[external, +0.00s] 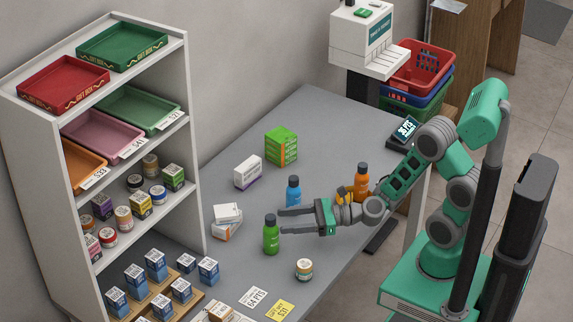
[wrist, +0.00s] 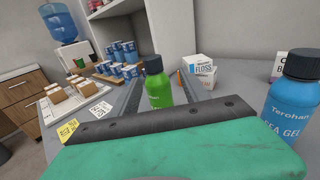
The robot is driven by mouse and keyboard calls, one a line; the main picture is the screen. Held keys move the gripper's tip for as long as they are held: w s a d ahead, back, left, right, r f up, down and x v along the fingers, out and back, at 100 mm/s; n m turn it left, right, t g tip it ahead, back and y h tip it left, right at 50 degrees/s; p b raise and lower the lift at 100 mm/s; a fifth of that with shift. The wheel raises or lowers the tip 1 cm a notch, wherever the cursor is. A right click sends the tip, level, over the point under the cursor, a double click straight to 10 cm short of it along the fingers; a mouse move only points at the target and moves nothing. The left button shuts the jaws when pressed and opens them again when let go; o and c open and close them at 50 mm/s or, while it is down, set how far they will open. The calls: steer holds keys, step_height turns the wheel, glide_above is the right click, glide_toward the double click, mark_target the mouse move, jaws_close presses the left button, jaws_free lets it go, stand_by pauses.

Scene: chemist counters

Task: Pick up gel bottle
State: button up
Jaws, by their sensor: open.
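A green bottle (external: 271,237) with a black cap stands upright on the grey counter; it also shows ahead, between the finger lines, in the wrist view (wrist: 158,90). A blue bottle (external: 293,192) with a black cap stands farther back; in the wrist view its label, partly cut off, reads "GEL" (wrist: 290,112). An orange bottle (external: 361,184) stands behind my wrist. My gripper (external: 283,221) is open and empty, its fingers level and pointing left. The fingertips are close to the green bottle, on its right; I cannot tell whether they touch.
White boxes (external: 227,212), another white box (external: 248,172) and a green box (external: 281,146) stand on the counter (external: 320,125). A small jar (external: 304,269) is near the front. Shelves (external: 190,120) rise at the left. A card terminal (external: 405,130) is by my arm.

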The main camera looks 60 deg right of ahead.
mark_target(266, 222)
steer(key=shift+m, duration=0.4)
steer(key=x, duration=0.2)
steer(key=r+p+x, duration=0.1)
steer(key=x, duration=0.5)
steer(key=shift+s+a+r+p, duration=0.2)
steer(key=shift+a+p, duration=0.15)
steer(key=shift+a, duration=0.15)
jaws_close()
stand_by(0.4)
